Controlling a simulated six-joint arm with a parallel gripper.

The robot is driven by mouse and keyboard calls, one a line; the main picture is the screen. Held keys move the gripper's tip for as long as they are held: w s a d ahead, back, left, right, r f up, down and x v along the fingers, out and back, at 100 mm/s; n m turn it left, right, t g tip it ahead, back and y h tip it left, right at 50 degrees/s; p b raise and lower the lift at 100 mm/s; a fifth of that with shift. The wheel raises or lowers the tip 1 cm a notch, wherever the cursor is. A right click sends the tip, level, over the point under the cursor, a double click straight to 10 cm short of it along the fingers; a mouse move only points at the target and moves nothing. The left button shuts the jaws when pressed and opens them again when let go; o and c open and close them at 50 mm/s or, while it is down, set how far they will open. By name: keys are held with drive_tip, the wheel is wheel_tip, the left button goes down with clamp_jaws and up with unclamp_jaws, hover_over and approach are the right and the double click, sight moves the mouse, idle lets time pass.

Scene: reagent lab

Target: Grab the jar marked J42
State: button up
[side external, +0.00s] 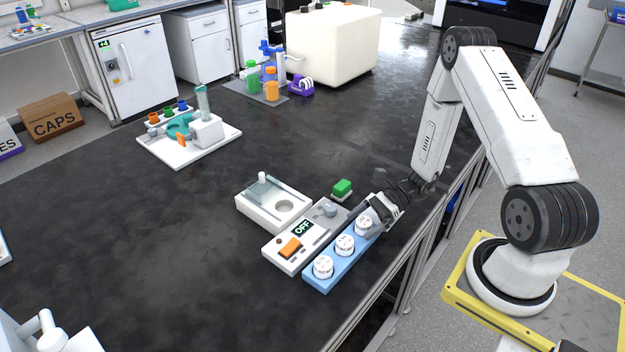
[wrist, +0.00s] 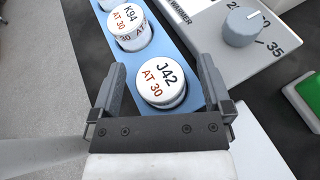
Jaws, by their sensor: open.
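The jar marked J42 (wrist: 161,82) has a white lid with "J42" in black and "AT 30" in orange. It stands upright at the end of a blue rack (wrist: 183,47). In the side view it appears to be the jar (side external: 364,225) nearest my gripper (side external: 381,213). In the wrist view my gripper (wrist: 162,78) is open, with one finger on each side of the J42 lid and visible gaps. How far the fingers reach down beside it is hard to tell. Jar K94 (wrist: 129,27), also marked "AT 30", stands beside J42 in the rack.
A warmer with a dial (wrist: 241,27) and a display reading OFF (side external: 303,228) lies alongside the rack. A green-topped block (side external: 342,187) and a white tray (side external: 258,214) are close by.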

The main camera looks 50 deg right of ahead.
drive_tip(key=c, duration=1.3)
drive_tip(key=shift+r, duration=0.15)
drive_tip(key=shift+c, duration=0.2)
drive_tip(key=shift+r, duration=0.75)
drive_tip(key=s+a+r, duration=0.2)
drive_tip(key=s+r, duration=0.9)
drive_tip(key=s, duration=0.2)
drive_tip(key=shift+s+a, duration=0.35)
drive_tip(key=shift+r, duration=0.1)
